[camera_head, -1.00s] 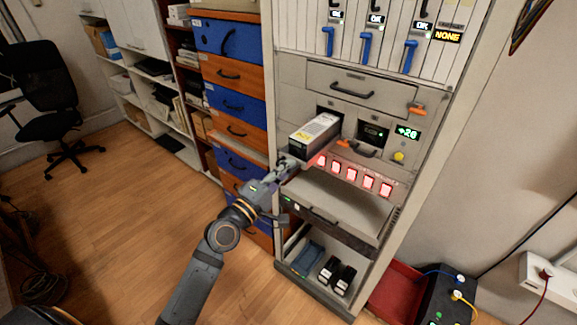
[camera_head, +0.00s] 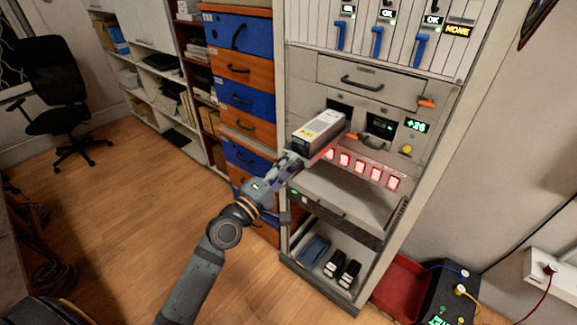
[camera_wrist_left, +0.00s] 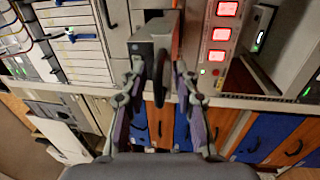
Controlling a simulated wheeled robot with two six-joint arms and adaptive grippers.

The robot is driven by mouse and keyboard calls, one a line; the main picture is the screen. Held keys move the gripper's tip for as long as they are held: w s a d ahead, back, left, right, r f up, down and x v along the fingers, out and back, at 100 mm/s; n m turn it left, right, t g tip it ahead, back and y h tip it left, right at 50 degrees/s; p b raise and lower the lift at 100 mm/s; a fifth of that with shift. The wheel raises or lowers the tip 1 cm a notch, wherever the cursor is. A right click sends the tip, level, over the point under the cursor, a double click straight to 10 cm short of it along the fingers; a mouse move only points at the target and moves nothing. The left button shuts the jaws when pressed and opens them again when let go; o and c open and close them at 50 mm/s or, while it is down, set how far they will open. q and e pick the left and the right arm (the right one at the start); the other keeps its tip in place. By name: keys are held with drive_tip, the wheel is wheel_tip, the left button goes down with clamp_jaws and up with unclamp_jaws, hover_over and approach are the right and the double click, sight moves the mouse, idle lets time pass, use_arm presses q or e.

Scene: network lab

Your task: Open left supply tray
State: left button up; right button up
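The left supply (camera_head: 318,128) is a grey box module with a yellow label, sticking well out of its slot in the rack. Its dark slot shows behind it. My left gripper (camera_head: 290,162) is at its front end, its fingers around the black front handle. In the left wrist view the handle (camera_wrist_left: 160,95) lies between the two fingers of the left gripper (camera_wrist_left: 160,72), and the supply's body (camera_wrist_left: 143,46) is just beyond the tips. Exact finger contact is hard to see. My right gripper is not in view.
Beside the slot is a second supply bay (camera_head: 380,127) with an orange latch. Red lit switches (camera_head: 360,167) run below. A closed drawer (camera_head: 365,83) is above, an open shelf (camera_head: 345,195) below. Blue and orange drawers (camera_head: 245,95) stand left.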

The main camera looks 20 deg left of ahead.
use_arm(q)
drive_tip(key=v, duration=1.2)
idle(0.5)
drive_tip(key=w+a+f+m+g+y, duration=0.1)
drive_tip(key=a+f+m+y, duration=0.1)
drive_tip(key=a+f, duration=0.55)
drive_tip(key=w+a+f+m+g+y, duration=0.1)
drive_tip(key=w+a+f+m+y, duration=0.3)
drive_tip(key=f, duration=0.7)
drive_tip(key=s+a+f+m+g+y, duration=0.1)
drive_tip(key=s+a+f+g, duration=0.3)
drive_tip(key=f, duration=0.6)
drive_tip(key=s+a+f+g+y, duration=0.1)
drive_tip(key=s+a+f, duration=0.35)
drive_tip(key=f, duration=0.55)
drive_tip(key=s+d+f+m+g, duration=0.2)
drive_tip(key=s+f+g, duration=0.1)
drive_tip(key=s+f, duration=0.45)
drive_tip(key=s+d+f+m+g, duration=0.2)
drive_tip(key=s+f+g, duration=0.1)
drive_tip(key=s+f, duration=0.5)
drive_tip(key=s+d+f+m+g, duration=0.1)
drive_tip(key=s+d+f+g, duration=0.1)
drive_tip(key=s+d+f, duration=0.2)
drive_tip(key=s+d+f+m+g, duration=0.2)
drive_tip(key=s+d+f, duration=0.3)
drive_tip(key=s, duration=0.5)
drive_tip(key=shift+d+f, duration=0.2)
drive_tip(key=shift+d, duration=0.05)
